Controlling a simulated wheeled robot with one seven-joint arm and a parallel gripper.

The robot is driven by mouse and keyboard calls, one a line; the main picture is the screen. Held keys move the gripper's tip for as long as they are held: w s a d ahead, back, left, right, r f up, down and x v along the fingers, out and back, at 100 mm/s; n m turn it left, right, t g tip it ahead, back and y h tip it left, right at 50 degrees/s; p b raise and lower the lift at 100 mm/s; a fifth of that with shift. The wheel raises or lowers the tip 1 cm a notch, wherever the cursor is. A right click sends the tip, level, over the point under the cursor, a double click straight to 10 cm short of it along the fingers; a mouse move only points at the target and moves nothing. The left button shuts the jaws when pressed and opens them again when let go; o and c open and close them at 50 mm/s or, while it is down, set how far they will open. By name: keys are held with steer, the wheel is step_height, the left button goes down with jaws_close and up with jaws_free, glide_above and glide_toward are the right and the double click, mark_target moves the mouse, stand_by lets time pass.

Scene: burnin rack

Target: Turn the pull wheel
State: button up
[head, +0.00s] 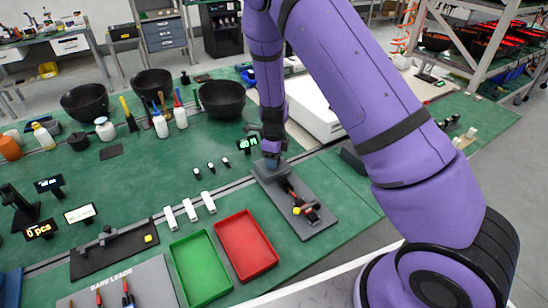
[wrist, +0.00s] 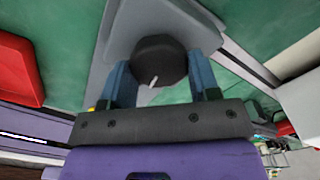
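The pull wheel, a round black knob with a white pointer mark (wrist: 160,60), sits on a grey fixture block (wrist: 118,30) in the wrist view. My gripper (wrist: 162,75) has its two blue fingers on either side of the knob. The fingers look very close to its sides; I cannot tell whether they touch it. In the head view my gripper (head: 271,158) is down at the grey block at the back end of a grey test plate (head: 310,228). The knob is hidden there by my gripper.
A small display with green digits (head: 248,143) stands just left of my gripper. Red tray (head: 246,246) and green tray (head: 201,270) lie in front to the left. A white box (head: 315,110) stands behind to the right. Black bowls (head: 222,98) stand further back.

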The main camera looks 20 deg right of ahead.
steer(key=shift+c, duration=0.9)
